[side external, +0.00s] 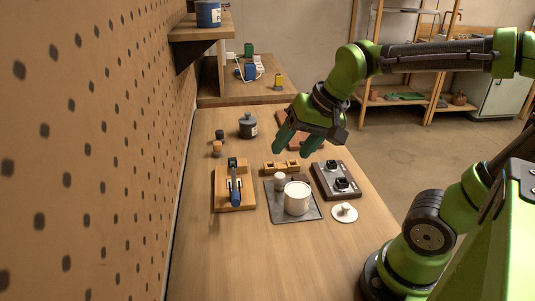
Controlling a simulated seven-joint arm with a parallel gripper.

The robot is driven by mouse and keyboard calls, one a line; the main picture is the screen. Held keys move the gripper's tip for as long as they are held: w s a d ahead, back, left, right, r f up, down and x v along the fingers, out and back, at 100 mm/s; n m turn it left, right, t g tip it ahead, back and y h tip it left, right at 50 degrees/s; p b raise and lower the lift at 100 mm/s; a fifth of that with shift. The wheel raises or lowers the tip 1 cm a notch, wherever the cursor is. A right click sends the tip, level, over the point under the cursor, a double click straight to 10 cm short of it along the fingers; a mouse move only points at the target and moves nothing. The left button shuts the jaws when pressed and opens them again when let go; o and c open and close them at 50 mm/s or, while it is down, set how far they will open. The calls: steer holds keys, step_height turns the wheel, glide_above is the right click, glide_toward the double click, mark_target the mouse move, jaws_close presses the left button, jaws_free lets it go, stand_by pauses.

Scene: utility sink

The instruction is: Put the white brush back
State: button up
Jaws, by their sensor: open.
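My gripper (298,141) hangs over the back part of the wooden workbench, its dark green fingers apart and pointing down. I see nothing between them, though the view is small. I cannot make out a white brush for certain. A white round pot (297,198) stands on a dark square mat (312,214) in front of my gripper. A small cream round piece (280,181) sits just behind the pot. A white disc with a knob (344,212) lies to the right of the mat.
A wooden board (221,192) holding a blue-handled tool (235,190) lies left. A wooden block with openings (281,168) is behind the mat. A dark tray with black knobs (336,181) is right. A dark lidded jar (248,126) stands behind. The bench front is clear; a pegboard (90,150) borders the left.

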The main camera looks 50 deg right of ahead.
steer(key=s+n, duration=0.1)
steer(key=s+a+n+t, duration=0.1)
steer(key=s, duration=0.1)
steer(key=s+a+n, duration=0.1)
steer(key=shift+s+a+t+y, duration=0.2)
steer(key=shift+a+t+y, duration=0.05)
steer(key=shift+t+y, duration=0.15)
